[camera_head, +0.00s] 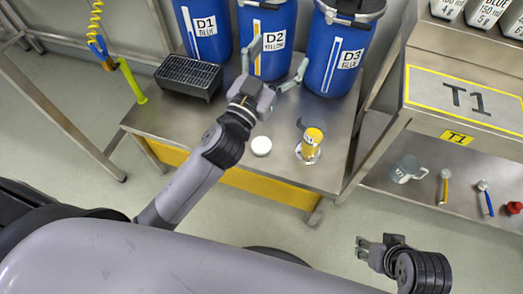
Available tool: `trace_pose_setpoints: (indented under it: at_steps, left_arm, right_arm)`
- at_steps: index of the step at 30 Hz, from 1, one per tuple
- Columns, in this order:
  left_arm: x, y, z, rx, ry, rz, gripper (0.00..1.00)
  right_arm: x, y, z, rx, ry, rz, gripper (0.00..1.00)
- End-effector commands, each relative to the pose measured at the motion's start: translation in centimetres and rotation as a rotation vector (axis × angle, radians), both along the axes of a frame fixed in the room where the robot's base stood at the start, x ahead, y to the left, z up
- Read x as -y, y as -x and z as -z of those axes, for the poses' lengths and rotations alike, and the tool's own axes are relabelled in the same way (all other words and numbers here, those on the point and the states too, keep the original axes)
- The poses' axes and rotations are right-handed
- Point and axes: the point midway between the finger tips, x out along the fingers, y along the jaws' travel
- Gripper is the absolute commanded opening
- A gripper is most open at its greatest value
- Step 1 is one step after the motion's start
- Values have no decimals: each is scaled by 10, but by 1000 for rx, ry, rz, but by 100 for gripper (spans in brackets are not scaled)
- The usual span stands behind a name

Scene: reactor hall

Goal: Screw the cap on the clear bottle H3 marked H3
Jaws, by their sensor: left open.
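A small clear bottle (311,146) with yellow contents stands upright on the steel bench, near its front right. Any H3 mark on it is too small to read. A round white cap-like disc (261,146) lies flat on the bench to the left of the bottle. My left gripper (278,54) is open and empty, with fingers spread in front of the D2 drum, beyond the disc and bottle. My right gripper (361,248) is low at the right, off the bench and away from the bottle. Its finger gap is too small to judge.
Blue drums D1 (203,30), D2 (272,50) and D3 (338,55) line the bench's back. A black rack (188,76) sits at the back left. Cart T1 (465,92) stands right, with a clear jug (407,169) and tools on its lower shelf.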

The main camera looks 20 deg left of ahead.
Motion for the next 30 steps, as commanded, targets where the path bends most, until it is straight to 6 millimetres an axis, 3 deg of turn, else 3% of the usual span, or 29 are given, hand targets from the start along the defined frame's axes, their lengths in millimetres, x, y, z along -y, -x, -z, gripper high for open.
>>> trace_pose_setpoints:
  at_steps: [1, 3, 7, 9, 11, 14, 17, 20, 21, 24, 27, 30]
  left_arm:
    - [20, 1, -22, 93, -12, 77, 79]
    - [50, 7, -47, 205, -35, 202, 79]
    - [116, 32, -71, 370, -140, 506, 79]
    - [152, 51, -65, 414, -242, 706, 79]
    - [178, 67, -47, 409, -355, 884, 79]
    - [198, 85, 5, 301, -587, 1145, 79]
    - [185, 86, 67, 73, -855, 1324, 79]
    - [140, 71, 120, -243, -1116, 1379, 79]
    - [116, 63, 135, -379, -1204, 1365, 79]
    - [57, 43, 155, -691, -1375, 1272, 79]
    - [9, 29, 157, -928, -1475, 1148, 79]
    - [-21, 23, 154, -1071, -1521, 1053, 79]
  right_arm:
    - [0, 0, -1, 4, -1, 0, 40]
    - [0, -1, -4, 9, -2, 0, 40]
    - [-1, -2, -6, 19, -3, -1, 40]
    - [-1, -3, -6, 25, -4, -2, 40]
    - [-1, -5, -7, 30, -6, -2, 40]
    - [-2, -6, -8, 40, -7, -3, 40]
    - [-3, -8, -9, 49, -9, -3, 40]
    - [-3, -10, -10, 57, -11, -3, 40]
    - [-3, -10, -10, 60, -11, -5, 40]
    - [-4, -12, -11, 67, -13, -5, 40]
    - [-4, -13, -12, 71, -13, -5, 40]
    - [-4, -13, -12, 73, -15, -5, 40]
